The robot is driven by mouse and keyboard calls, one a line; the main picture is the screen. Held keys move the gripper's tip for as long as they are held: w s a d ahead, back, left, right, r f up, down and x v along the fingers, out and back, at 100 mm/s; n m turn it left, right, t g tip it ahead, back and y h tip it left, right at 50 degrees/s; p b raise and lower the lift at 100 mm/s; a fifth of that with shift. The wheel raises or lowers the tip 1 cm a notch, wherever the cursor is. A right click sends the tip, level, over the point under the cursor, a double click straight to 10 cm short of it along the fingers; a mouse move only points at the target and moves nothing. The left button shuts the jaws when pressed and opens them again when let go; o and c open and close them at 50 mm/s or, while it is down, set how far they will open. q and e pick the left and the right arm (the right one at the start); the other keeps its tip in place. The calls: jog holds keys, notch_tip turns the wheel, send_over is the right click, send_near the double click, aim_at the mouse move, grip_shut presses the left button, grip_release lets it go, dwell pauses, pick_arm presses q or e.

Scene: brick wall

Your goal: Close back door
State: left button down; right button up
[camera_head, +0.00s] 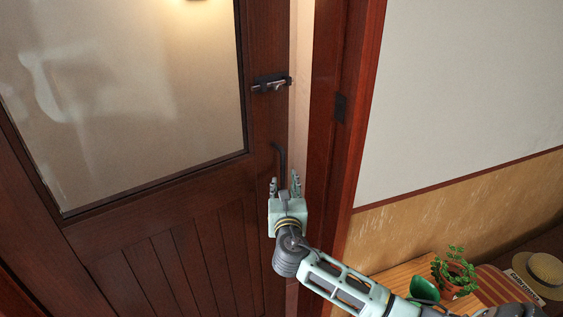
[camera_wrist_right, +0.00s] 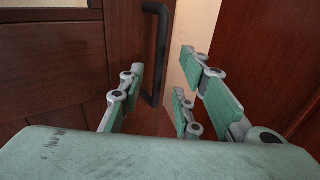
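The back door (camera_head: 180,220) is dark red-brown wood with a large glass pane. A light strip shows between its right edge and the frame (camera_head: 335,150), so it stands slightly ajar. A black bar handle (camera_head: 281,160) is near the door's right edge; it also shows in the right wrist view (camera_wrist_right: 158,50). A dark latch (camera_head: 270,84) sits above it. My right gripper (camera_head: 285,184) is just below the handle, fingers spread and nothing between them. In the right wrist view the handle is ahead of the fingers (camera_wrist_right: 165,95), nearer the left one. My left gripper is not in view.
A wooden surface at lower right holds a potted plant (camera_head: 455,272) and a straw hat (camera_head: 544,268), close to my right arm. A white and tan wall (camera_head: 470,90) is right of the frame. A dark strike plate (camera_head: 340,108) is on the frame.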

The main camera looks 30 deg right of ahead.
aim_at(283, 169)
jog(key=x, duration=0.5)
jog(key=r+p+x, duration=0.1)
jog(key=x, duration=0.2)
jog(key=shift+r, duration=0.1)
jog(key=shift+c, duration=0.3)
grip_shut()
